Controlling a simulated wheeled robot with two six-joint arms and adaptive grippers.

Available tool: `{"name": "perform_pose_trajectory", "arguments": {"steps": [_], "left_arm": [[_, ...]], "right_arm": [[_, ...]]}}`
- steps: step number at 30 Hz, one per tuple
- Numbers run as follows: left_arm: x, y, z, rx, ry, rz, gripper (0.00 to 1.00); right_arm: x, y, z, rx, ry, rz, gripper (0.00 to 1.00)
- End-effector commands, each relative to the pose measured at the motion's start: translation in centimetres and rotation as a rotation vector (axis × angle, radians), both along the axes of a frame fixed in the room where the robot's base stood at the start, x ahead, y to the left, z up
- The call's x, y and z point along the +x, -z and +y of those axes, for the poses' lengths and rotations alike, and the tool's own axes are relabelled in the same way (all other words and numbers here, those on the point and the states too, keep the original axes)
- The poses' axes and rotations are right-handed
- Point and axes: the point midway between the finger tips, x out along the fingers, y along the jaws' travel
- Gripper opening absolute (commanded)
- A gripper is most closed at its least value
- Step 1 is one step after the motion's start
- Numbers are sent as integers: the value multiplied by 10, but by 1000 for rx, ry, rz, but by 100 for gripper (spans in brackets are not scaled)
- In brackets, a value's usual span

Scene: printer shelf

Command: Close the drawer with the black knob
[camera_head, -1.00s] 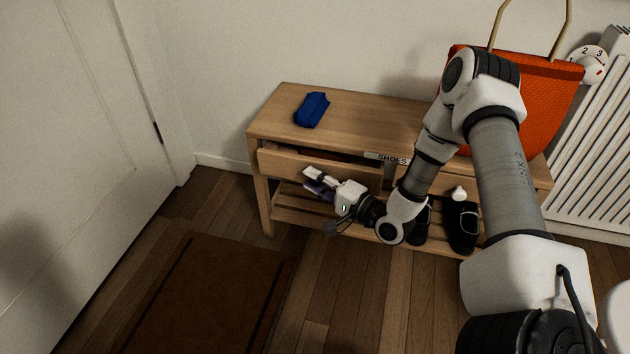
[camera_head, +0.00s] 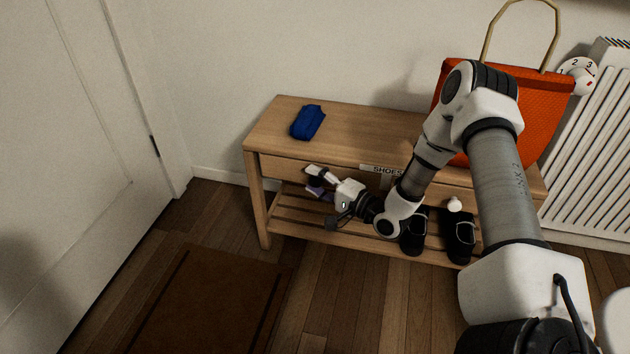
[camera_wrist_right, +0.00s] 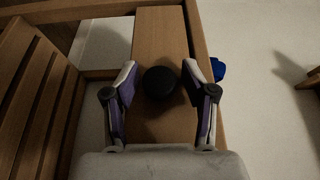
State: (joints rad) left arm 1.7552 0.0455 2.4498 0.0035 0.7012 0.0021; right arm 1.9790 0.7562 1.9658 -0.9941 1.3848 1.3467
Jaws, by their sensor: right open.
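The left drawer (camera_head: 284,168) of the wooden shoe bench shows its front about flush with the bench frame in the head view. Its black knob (camera_wrist_right: 160,82) shows in the right wrist view, on the wooden drawer front (camera_wrist_right: 160,35). My right gripper (camera_wrist_right: 158,84) is open, with one finger on each side of the knob and gaps between fingers and knob. In the head view the right gripper (camera_head: 314,181) is in front of the drawer and hides the knob. My left gripper is not in view.
A blue pouch (camera_head: 307,122) lies on the bench top (camera_head: 355,130). An orange bag (camera_head: 535,110) stands at its right end. A drawer with a white knob (camera_head: 454,204) is at the right. Black shoes (camera_head: 460,235) stand below. A brown mat (camera_head: 205,305) lies on the floor.

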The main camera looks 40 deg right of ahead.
Motion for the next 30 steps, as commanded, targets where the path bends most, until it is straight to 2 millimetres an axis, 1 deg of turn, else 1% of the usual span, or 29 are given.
{"name": "perform_pose_trajectory", "arguments": {"steps": [5,8,13,18,21,30], "left_arm": [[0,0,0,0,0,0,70],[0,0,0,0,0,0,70],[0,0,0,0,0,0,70],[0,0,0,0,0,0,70],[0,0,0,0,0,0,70],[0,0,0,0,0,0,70]], "right_arm": [[-4,0,-3,1,5,0,56],[-17,0,-8,4,8,0,56],[-48,0,-17,6,7,0,56],[-66,0,-22,2,4,0,56],[-70,0,-23,1,0,-1,56],[-71,0,-22,0,-1,0,56]]}}
